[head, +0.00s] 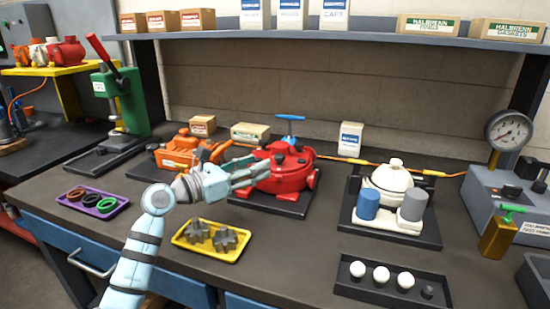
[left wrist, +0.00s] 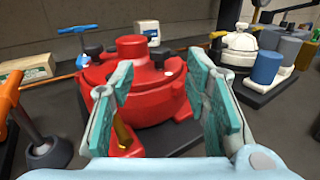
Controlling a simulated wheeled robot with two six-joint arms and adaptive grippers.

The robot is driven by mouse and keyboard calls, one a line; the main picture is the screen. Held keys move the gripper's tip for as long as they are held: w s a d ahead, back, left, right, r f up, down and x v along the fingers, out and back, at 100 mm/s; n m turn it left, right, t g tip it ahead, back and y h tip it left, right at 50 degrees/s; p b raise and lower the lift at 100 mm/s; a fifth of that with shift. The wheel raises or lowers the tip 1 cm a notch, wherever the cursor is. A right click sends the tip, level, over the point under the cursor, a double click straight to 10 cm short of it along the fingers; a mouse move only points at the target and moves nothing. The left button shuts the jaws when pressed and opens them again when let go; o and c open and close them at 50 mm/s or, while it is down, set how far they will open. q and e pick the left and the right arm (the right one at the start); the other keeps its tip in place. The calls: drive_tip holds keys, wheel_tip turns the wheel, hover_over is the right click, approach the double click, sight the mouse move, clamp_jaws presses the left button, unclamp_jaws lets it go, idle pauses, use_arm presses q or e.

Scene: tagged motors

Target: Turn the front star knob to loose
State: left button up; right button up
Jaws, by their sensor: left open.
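The red motor-like unit (head: 287,170) sits on a dark base plate in the middle of the bench. It fills the middle of the left wrist view (left wrist: 150,80), with a raised round boss on top. I cannot clearly make out a star knob on it; its near side is partly hidden by my fingers. My left gripper (head: 255,170) is open in front of the red unit, its fingers pointing at it. In the left wrist view the two fingers (left wrist: 158,75) stand apart with the red body beyond them, and nothing is held. My right gripper is not in view.
A blue T-handle (head: 291,118) rises behind the red unit. An orange unit (head: 178,153) stands left, a white unit (head: 391,177) right. A yellow tray (head: 186,243) with grey star-shaped parts lies in front. The bench between the trays is clear.

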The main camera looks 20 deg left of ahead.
sight(275, 159)
use_arm(q)
drive_tip(key=x, duration=0.6)
drive_tip(key=shift+w+f+b, duration=0.15)
drive_tip(key=shift+f+b, duration=0.15)
drive_tip(key=shift+b, duration=0.05)
drive_tip(key=shift+w+d+r, duration=0.15)
drive_tip(key=shift+w+d, duration=0.1)
drive_tip(key=shift+d, duration=0.05)
drive_tip(key=shift+c, duration=0.3)
clamp_jaws()
